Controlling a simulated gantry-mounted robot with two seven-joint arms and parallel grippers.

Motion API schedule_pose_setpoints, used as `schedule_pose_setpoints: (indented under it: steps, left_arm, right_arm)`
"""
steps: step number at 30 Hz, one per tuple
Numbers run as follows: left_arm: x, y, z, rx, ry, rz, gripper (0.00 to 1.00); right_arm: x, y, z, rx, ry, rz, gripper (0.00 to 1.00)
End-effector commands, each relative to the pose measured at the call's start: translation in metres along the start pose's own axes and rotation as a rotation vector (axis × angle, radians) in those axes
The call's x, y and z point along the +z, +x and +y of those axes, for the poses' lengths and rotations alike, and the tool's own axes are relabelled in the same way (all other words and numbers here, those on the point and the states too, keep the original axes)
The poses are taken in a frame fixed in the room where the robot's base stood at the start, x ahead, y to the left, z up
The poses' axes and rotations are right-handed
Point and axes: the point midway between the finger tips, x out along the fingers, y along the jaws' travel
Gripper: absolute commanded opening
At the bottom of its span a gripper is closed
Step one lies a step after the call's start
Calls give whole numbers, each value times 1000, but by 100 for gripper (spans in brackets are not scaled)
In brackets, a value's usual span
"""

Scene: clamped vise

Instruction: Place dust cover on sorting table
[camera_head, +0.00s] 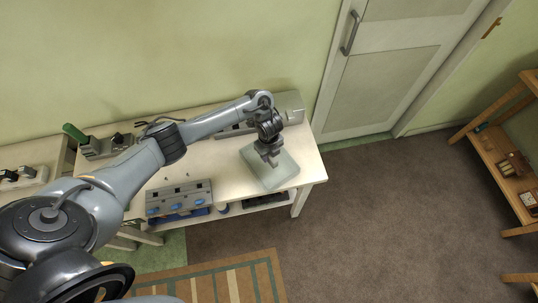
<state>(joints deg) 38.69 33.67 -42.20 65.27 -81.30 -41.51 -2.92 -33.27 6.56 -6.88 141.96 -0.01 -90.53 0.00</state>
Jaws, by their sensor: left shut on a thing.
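The dust cover looks like the pale, translucent box-like piece (278,175) near the right end of a long cream table (232,185). My left gripper (271,160) is over it, pointing down, and is shut on its top. The cover is turned at an angle to the table edge. I cannot tell whether it touches the tabletop. I cannot tell from the picture which table is the sorting table. My right gripper is not in view.
A grey unit with blue round parts (180,199) stands at the table's front. A vise-like grey tool with a green handle (97,144) is at the back left. A grey block (291,104) is at the back right. A wooden shelf (505,170) stands far right, across open carpet.

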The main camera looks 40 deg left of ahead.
Motion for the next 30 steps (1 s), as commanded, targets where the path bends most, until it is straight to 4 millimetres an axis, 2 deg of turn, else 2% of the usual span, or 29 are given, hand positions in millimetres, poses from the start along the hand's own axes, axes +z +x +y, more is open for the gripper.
schedule_pose_setpoints:
  steps: [14, 15, 19, 30]
  left_arm:
    - [0, 7, -1, -2, 0, 0, 0]
    - [0, 6, -1, -2, 0, 0, 37]
    - [0, 6, -1, -1, 0, 0, 56]
    - [0, 2, -1, -2, 0, 0, 57]
  right_arm:
    - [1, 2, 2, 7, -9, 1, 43]
    - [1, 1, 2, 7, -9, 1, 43]
    - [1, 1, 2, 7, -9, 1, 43]
    - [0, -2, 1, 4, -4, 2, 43]
